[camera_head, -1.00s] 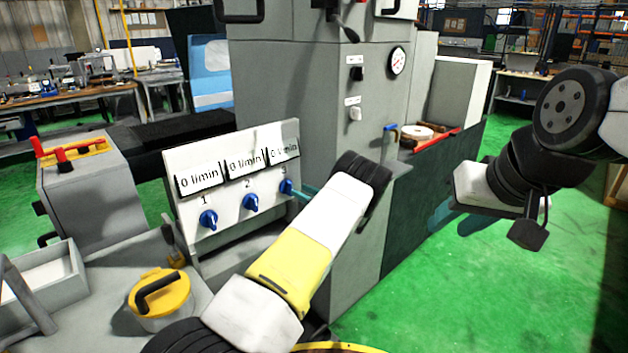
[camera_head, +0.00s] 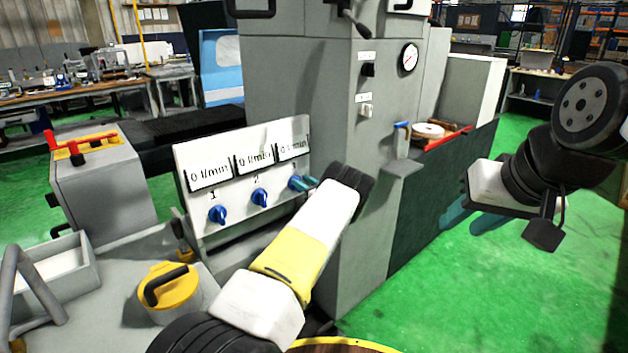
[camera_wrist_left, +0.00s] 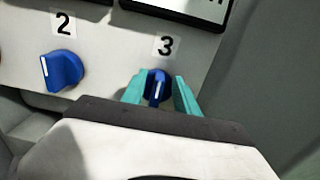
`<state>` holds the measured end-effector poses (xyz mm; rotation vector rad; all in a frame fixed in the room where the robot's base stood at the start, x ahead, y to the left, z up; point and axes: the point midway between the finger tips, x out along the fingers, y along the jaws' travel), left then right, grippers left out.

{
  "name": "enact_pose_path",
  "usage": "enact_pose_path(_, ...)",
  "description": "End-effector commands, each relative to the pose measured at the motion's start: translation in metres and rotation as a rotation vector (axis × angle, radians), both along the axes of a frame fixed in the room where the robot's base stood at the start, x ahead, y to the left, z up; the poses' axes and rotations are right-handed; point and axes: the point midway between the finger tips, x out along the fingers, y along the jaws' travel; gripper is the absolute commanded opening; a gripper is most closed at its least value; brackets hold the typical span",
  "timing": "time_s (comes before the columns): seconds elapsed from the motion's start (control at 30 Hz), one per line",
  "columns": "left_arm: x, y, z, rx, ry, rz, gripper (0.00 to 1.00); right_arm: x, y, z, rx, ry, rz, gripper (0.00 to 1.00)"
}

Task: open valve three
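Valve three is a blue knob (camera_head: 294,182) on the sloped white panel (camera_head: 240,219), below the rightmost display, which reads 0 l/min. In the left wrist view the knob (camera_wrist_left: 157,88) sits under the number 3, its white mark pointing nearly straight down. My left gripper (camera_head: 306,184) is at this knob. Its teal fingertips (camera_wrist_left: 159,92) stand one on each side of the knob, and small gaps seem to show, so firm contact cannot be told. My right gripper (camera_head: 475,215) hangs at the right over the green floor, away from the panel, its teal fingers seemingly apart.
Blue knobs one (camera_head: 217,214) and two (camera_head: 259,197) are left of valve three on the same panel. A yellow-lidded pot (camera_head: 167,287) stands in front of the panel. The grey machine cabinet (camera_head: 300,70) rises just behind and to the right.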

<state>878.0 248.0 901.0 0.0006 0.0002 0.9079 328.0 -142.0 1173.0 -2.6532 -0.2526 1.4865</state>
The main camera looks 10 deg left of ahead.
Motion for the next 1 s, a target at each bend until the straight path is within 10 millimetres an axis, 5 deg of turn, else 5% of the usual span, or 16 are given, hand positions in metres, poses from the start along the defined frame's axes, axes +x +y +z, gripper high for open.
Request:
enact_pose_path(0.03, -0.0001, -0.0001, 0.0001, 0.0, 0.0, 0.0, 0.32, 0.0, 0.0, 0.0, 0.0, 0.0, 0.0, 0.36)
enact_pose_path(0.2, -0.0002, -0.0002, 0.0002, -0.001, -0.001, 0.0, 0.0, 0.0, 0.0, 0.0, 0.0, 0.0, 0.0, 0.36)
enact_pose_path(0.67, -0.0014, 0.0, 0.0001, -0.031, -0.039, 0.0, 0.0, 0.0, 0.0, 0.0, 0.0, 0.0, 0.0, 0.36)
enact_pose_path(1.0, -0.0063, 0.0035, -0.001, -0.176, -0.227, -0.001, 0.0, 0.0, 0.0, 0.0, 0.0, 0.0, 0.0, 0.36)
